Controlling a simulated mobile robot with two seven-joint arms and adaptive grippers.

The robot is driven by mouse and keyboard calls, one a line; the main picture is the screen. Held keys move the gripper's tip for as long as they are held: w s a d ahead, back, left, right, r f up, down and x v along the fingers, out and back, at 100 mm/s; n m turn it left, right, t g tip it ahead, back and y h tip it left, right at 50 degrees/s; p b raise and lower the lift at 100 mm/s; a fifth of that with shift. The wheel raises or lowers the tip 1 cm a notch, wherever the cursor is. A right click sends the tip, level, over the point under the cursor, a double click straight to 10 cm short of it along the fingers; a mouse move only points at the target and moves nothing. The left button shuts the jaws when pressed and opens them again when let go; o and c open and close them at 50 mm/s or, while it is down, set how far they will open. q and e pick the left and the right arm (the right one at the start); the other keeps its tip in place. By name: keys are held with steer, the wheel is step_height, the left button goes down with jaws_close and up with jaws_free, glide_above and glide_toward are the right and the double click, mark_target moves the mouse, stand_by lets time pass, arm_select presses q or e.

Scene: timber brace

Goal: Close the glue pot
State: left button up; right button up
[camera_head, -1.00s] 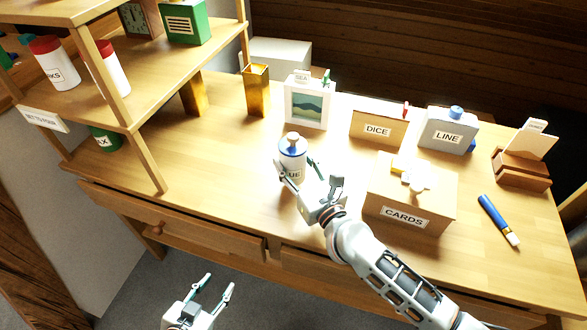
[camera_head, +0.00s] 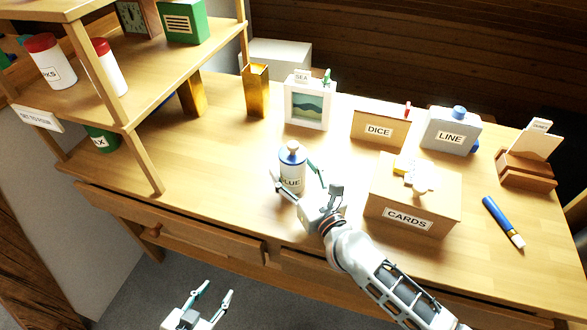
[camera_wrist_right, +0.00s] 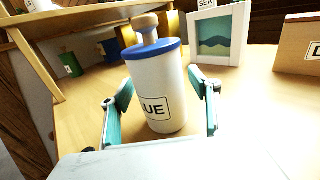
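The knob stands above the blue top; I cannot tell how firmly the top is seated. My right gripper (camera_head: 290,170) is open, with one finger on each side of the pot's body. In the right wrist view, gaps show between the fingers (camera_wrist_right: 167,90) and the pot. My left gripper (camera_head: 219,288) is open and empty, low in front of the desk.
The cards box (camera_head: 408,217) stands just right of my right gripper. Behind are a picture frame (camera_head: 308,124), a dice box (camera_head: 377,144) and a line box (camera_head: 448,146). A blue pen-like item (camera_head: 497,214) lies at right. The desk left of the pot is clear.

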steer(key=shift+r, duration=0.25)
steer(key=v, duration=1.1)
steer(key=shift+s+d+f, duration=0.1)
steer(key=shift+f, duration=0.1)
steer(key=shift+s+d+r, duration=0.1)
steer(key=shift+s+d, duration=0.05)
steer(key=shift+s, duration=0.2)
